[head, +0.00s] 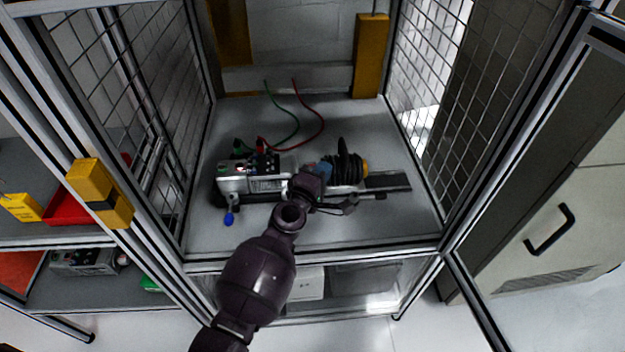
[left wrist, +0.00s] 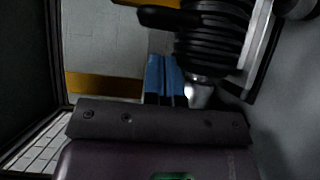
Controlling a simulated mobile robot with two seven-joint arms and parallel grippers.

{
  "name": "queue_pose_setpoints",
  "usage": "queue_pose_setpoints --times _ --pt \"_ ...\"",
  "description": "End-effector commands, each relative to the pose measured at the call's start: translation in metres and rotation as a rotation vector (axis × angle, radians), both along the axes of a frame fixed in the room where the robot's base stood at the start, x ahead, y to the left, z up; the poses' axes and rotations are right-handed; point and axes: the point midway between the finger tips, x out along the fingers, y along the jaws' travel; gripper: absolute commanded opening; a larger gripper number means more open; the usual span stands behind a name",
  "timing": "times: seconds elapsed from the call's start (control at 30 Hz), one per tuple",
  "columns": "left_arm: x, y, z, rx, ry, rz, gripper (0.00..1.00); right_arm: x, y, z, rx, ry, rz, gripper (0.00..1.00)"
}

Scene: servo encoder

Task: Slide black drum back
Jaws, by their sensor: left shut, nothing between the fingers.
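The black ribbed drum (head: 349,168) sits on the silver test rig (head: 250,181) inside the cabinet, with a yellow part at its right end. In the left wrist view the drum (left wrist: 212,42) is at the upper right, with a silver tapered part below it. My left gripper (head: 322,168) is beside the drum's left side in the head view, and its wrist hides part of the rig. Its blue fingers (left wrist: 163,76) are shut and empty, just left of the drum in the wrist view. I cannot tell whether they touch it. My right gripper is not in view.
A dark rail (head: 388,182) runs right of the drum. Green and red cables (head: 318,125) loop behind the rig. A blue-tipped handle (head: 229,218) hangs at the rig's front left. Mesh walls stand on both sides.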

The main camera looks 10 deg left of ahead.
Motion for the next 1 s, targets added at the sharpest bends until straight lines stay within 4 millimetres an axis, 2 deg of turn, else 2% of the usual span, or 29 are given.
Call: queue_pose_setpoints --times 0.1,0.23,0.77,1.0 --pt "0.007 -0.014 -0.001 -0.002 0.002 -0.002 0.00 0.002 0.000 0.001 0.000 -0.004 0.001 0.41" --pt "0.012 -0.022 0.000 0.000 0.000 0.000 0.00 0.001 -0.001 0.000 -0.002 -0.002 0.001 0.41" --pt "0.014 -0.027 0.000 0.001 0.000 -0.001 0.00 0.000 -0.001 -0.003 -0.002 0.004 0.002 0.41" --pt "0.017 -0.039 0.001 0.000 -0.001 -0.003 0.00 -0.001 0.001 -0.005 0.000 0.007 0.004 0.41"
